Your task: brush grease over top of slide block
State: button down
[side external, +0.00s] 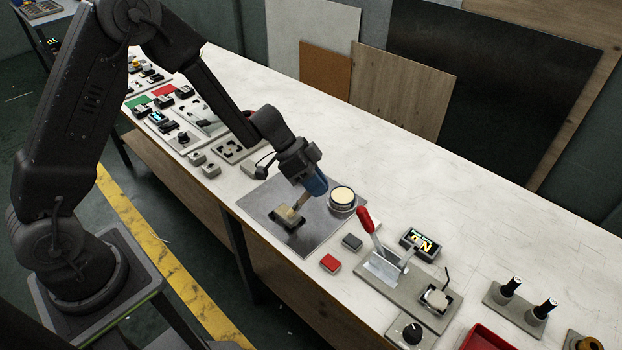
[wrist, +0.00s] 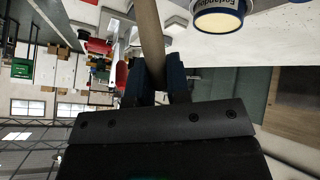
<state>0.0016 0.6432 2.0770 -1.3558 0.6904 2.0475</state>
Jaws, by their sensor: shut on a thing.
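My gripper (side external: 316,183) is shut on the handle of a brush (side external: 301,202), which slants down to the left. The handle also shows in the wrist view (wrist: 149,30), between the blue fingers (wrist: 160,72). The slide block (side external: 277,218) is a small tan and dark piece on a grey metal plate (side external: 252,202). The brush's pale tip is at the top of the block; I cannot tell whether it touches. A round tin with pale yellow contents (side external: 342,194) stands open to the right of my gripper. Part of the tin shows in the wrist view (wrist: 218,20).
Several small fixtures lie to the left. The bench (side external: 440,180) behind the tin is clear.

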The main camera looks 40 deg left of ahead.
jog(key=shift+a, duration=2.7)
jog(key=d, duration=0.8)
jog(key=shift+w, duration=0.3)
jog(key=shift+a, duration=0.2)
jog(key=a, duration=0.7)
jog(key=shift+a, duration=0.35)
jog(key=shift+r, duration=0.1)
jog(key=shift+r, duration=2.95)
